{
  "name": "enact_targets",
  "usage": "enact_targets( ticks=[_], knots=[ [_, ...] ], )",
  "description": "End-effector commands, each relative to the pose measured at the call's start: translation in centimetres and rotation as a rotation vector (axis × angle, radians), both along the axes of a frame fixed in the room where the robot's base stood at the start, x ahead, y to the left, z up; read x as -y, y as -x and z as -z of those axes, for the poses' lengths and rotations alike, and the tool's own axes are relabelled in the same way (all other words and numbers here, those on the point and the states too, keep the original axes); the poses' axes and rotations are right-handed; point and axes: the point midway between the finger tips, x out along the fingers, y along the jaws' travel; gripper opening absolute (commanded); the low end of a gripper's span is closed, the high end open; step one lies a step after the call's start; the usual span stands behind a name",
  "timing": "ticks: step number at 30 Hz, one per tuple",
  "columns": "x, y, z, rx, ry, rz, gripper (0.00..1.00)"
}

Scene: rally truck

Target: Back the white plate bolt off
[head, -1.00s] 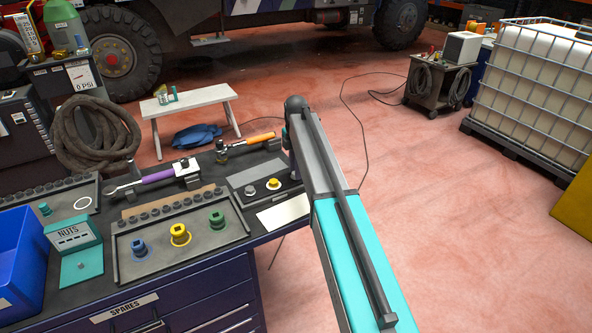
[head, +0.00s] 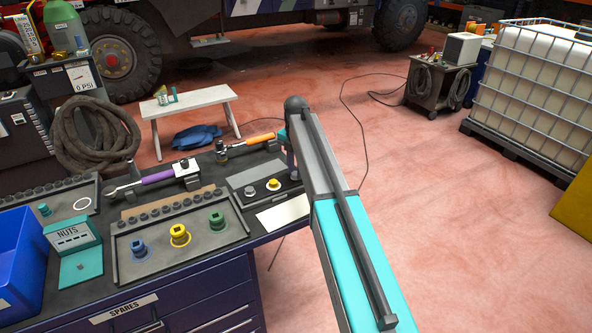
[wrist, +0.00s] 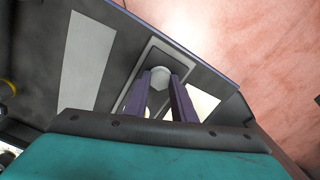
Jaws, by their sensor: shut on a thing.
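The white plate bolt (wrist: 160,80) shows in the wrist view as a pale round head over a grey-rimmed dark plate (wrist: 143,70). My gripper (wrist: 161,85) has its two purple fingers on either side of this head and is shut on it. The fingers hide its lower part, so I cannot tell how far it is threaded in. In the head view my arm hides the bolt and most of my gripper, at the bench's right end.
A yellow-ringed fitting (head: 273,184) and a dark knob (head: 250,190) stand left of my gripper. A white card (head: 283,212) lies in front. The spares tray (head: 150,262) holds blue, yellow and green sockets. Ratchets lie behind. Open floor lies right of the bench.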

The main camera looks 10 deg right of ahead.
Motion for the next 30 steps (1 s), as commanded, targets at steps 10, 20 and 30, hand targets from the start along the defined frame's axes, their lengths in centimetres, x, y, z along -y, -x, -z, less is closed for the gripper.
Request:
enact_targets(
  ticks=[10,20,30],
  knots=[
    [0.0,0.4,0.6,-0.013,0.000,0.001,0.42],
    [0.0,0.2,0.2,-0.006,0.000,0.001,0.42],
    [0.0,0.1,-1.6,-0.004,0.000,0.001,0.42]
  ],
)
